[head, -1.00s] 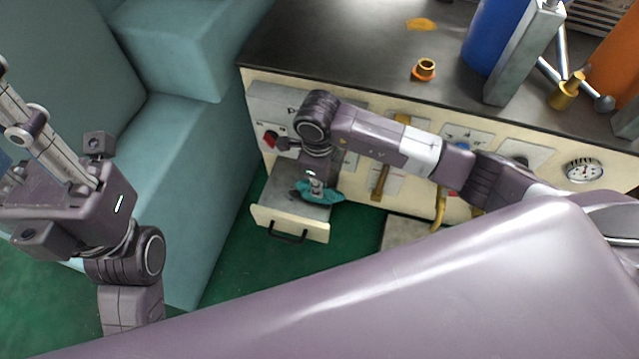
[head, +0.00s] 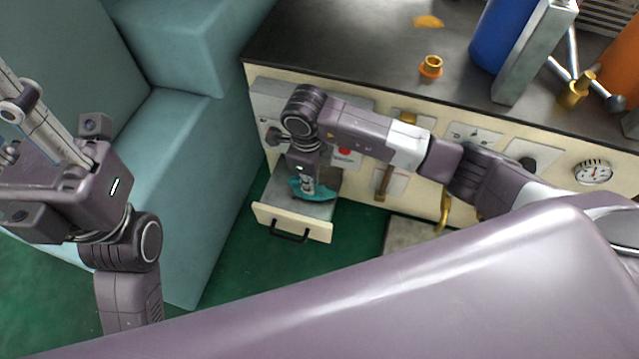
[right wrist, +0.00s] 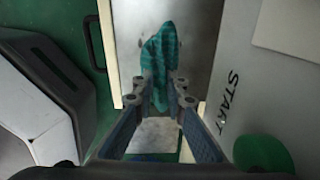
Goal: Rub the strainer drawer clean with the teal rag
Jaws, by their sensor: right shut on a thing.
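The strainer drawer (head: 263,217) is pulled out low on the cream cabinet, with a cream front, a dark handle and a grey metal inside. In the right wrist view its grey floor (right wrist: 201,35) lies under the rag. My right gripper (head: 308,188) points down into the drawer and is shut on the teal rag (head: 325,187). The crumpled rag (right wrist: 160,62) sticks out past the fingertips and seems to rest on the drawer floor; exact contact is hard to tell. My left gripper (head: 45,125) is raised at the left, away from the drawer; its fingertips are unclear.
A teal sofa (head: 190,180) stands left of the cabinet. The dark countertop (head: 340,60) carries a blue cylinder (head: 500,35) and a small brass-and-orange fitting (head: 431,67). Levers and a gauge (head: 593,172) line the cabinet front. Green floor (head: 245,270) is clear before the drawer.

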